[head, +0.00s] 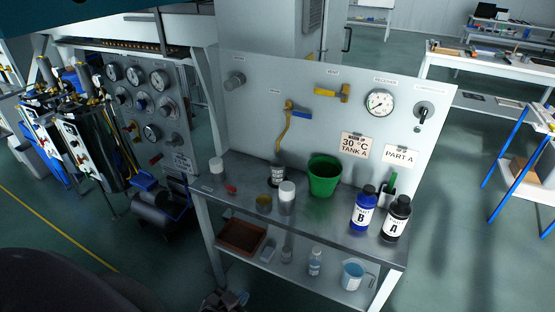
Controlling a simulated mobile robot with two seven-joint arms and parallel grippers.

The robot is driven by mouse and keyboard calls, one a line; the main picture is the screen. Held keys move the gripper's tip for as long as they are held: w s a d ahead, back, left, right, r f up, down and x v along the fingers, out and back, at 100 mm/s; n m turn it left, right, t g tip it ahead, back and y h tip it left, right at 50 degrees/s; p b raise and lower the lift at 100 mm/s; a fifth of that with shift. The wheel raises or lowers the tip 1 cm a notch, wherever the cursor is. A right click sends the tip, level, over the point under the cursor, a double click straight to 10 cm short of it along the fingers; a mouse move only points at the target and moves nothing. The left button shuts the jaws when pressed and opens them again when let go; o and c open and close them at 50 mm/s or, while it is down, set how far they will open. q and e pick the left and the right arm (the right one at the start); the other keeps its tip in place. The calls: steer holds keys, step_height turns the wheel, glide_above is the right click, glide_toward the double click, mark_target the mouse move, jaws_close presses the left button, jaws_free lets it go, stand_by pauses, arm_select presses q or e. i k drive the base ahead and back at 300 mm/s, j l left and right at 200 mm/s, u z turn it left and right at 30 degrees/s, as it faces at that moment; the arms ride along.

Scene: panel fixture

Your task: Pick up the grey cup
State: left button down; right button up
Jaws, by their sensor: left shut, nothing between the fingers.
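No plainly grey cup stands out on the steel shelf (240,203). A small pale grey-white container (217,169) stands at its left end, and a white-topped, greyish container (287,197) stands near its front middle. I cannot tell which, if either, is the grey cup. My left gripper (225,299) is small and dark at the bottom edge, low in front of the fixture and well below the shelf. It is shut and empty, apart from both containers. My right gripper is not in view.
A green bucket (323,177), blue bottle B (362,212) and dark bottle A (396,221) stand on the shelf's right. The lower shelf holds a brown tray (241,237) and a pitcher (353,275).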

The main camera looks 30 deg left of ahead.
mark_target(278, 165)
steer(key=u, duration=1)
